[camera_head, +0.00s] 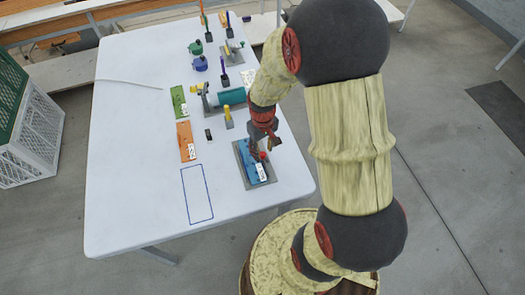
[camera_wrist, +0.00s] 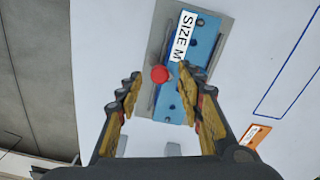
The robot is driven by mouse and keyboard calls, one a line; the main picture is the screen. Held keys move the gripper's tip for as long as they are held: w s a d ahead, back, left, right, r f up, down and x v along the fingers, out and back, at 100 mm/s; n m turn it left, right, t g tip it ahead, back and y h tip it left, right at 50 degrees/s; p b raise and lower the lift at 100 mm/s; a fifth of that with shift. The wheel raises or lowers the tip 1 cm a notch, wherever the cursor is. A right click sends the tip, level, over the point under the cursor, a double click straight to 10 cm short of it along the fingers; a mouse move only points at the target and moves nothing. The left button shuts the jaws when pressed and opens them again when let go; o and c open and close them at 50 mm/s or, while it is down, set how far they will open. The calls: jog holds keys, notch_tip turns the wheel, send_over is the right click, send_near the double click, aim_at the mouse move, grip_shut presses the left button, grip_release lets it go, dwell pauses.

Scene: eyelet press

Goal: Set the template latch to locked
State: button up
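The blue template plate (camera_wrist: 203,50), labelled SIZE M, lies on a grey base (camera_wrist: 158,38). In the head view, the blue plate (camera_head: 250,174) is near the table's right front edge. A round red knob (camera_wrist: 160,74), which looks like the latch handle, sits at the plate's side; it also shows in the head view (camera_head: 263,155). My gripper (camera_wrist: 159,76) is open, with the red knob between its fingertips in the picture. I cannot tell whether either finger touches it. In the head view my gripper (camera_head: 261,146) is just above the base and partly hides it. The latch's setting is unclear.
An orange plate (camera_head: 186,142) and a green plate (camera_head: 179,102) lie to the left on the white table (camera_head: 130,190). A blue outlined rectangle (camera_head: 197,194) is empty. A teal cylinder (camera_head: 232,96) and a yellow-topped piece (camera_head: 228,118) stand behind my gripper.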

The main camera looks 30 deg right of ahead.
notch_tip(320, 180, up, 11)
jog(key=shift+f, duration=0.15)
dwell(0.4)
jog(key=shift+s, duration=0.1)
notch_tip(320, 180, up, 20)
jog(key=t, duration=0.6)
send_over(263, 154)
jog(key=s+a, duration=1.1)
jog(key=s, duration=0.1)
jog(key=shift+w+d+f, duration=0.15)
jog(key=shift+w+f, duration=0.05)
jog(key=shift+f, duration=0.1)
